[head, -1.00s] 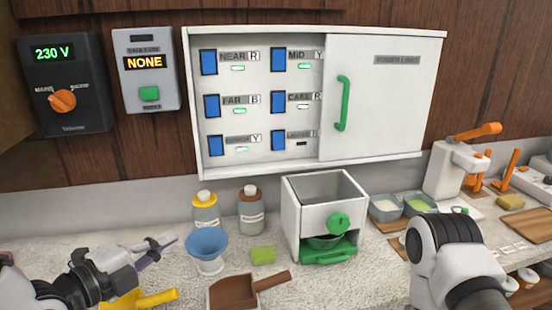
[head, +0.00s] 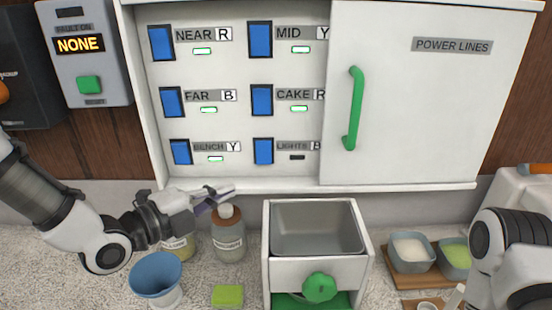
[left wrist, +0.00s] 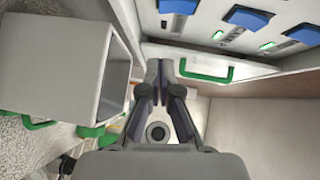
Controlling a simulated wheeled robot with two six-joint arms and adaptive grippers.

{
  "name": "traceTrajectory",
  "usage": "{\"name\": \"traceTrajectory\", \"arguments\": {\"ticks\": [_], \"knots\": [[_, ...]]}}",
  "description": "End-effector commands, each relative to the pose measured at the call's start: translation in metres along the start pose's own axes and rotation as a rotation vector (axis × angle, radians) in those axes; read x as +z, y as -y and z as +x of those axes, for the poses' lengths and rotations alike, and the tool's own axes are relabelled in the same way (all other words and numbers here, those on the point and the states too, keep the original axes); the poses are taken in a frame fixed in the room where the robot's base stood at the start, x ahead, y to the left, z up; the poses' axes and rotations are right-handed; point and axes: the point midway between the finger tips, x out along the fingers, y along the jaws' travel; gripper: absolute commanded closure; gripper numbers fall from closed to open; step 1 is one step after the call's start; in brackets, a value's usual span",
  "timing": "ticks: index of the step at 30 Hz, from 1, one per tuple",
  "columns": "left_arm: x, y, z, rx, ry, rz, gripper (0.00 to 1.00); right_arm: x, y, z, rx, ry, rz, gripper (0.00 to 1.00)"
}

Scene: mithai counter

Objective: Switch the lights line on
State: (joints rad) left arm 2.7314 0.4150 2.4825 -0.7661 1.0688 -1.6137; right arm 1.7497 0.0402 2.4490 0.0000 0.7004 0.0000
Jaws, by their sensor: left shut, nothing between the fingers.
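The power panel (head: 490,120) is on the wall, its sliding door covering the right half. The lights switch (head: 263,151) is blue, at the bottom of the second column. Its indicator (head: 297,157) is dark, while those of the other switches glow green. The door's edge cuts off the lights label (head: 293,146). My left gripper (head: 226,194) is shut and empty, just below the panel's lower edge, left of and below the lights switch. The left wrist view shows its fingers (left wrist: 166,72) with blue switches (left wrist: 247,17) at the upper right. My right gripper is out of view.
A green door handle (head: 353,108) sticks out of the panel. Below are a brown-capped bottle (head: 228,235), a blue bowl (head: 156,273), a green sponge (head: 227,296) and a white box with a steel bin (head: 365,245). A fault box (head: 88,60) reads NONE.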

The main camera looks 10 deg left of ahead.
Motion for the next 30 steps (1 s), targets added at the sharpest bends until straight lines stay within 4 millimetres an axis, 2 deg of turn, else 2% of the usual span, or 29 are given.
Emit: {"name": "traceTrajectory", "arguments": {"ticks": [5,10,23,25,30], "knots": [[0.000,0.001,0.001,0.000,0.000,0.000,1.00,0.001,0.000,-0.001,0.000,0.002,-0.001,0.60],[0.000,0.002,0.014,0.005,0.001,0.005,1.00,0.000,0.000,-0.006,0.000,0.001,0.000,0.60],[-0.002,0.004,0.103,0.002,-0.004,0.004,1.00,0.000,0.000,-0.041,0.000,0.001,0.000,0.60],[0.011,0.005,0.112,-0.001,0.001,-0.003,1.00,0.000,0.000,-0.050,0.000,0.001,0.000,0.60],[0.025,0.002,0.126,-0.001,-0.001,-0.001,1.00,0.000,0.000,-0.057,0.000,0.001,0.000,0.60]]}}
